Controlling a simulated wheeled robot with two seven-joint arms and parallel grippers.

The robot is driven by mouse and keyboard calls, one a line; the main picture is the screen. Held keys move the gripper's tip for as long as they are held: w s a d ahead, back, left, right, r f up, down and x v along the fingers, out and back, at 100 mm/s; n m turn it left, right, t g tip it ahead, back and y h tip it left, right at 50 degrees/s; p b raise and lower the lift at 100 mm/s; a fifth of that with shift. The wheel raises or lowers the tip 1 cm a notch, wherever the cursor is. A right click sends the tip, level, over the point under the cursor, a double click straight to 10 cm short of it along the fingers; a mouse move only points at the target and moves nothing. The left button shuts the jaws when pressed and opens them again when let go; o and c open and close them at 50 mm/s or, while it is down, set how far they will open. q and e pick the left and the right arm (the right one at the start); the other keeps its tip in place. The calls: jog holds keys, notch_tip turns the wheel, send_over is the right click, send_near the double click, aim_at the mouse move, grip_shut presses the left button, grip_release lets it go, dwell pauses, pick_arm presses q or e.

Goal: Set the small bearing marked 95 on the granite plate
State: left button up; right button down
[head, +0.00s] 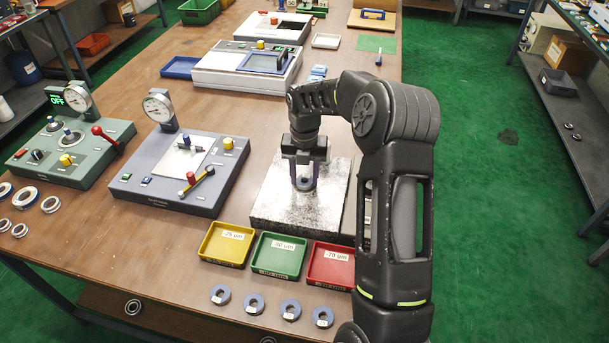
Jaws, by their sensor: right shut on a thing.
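My right gripper (304,168) points down over the granite plate (276,205), a speckled grey block at the middle of the table. It is shut on a small blue-grey bearing ring (305,183), which is at or just above the plate's surface; I cannot tell whether it touches. No marking is readable on this ring. Several similar small bearings with white labels, such as this one (255,304), lie in a row at the table's front edge; their numbers are too small to read. My left gripper is not in view.
Yellow (226,244), green (279,256) and red (331,265) labelled trays stand in front of the plate. A dial gauge station (180,172) is left of it, with a green one (70,150) farther left. Larger rings (25,198) lie at the left edge.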

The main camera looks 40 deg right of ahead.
jog(key=c, duration=0.7)
grip_release()
jog(key=shift+f, duration=0.1)
jog(key=shift+r+b, duration=0.65)
jog(key=shift+r, duration=3.3)
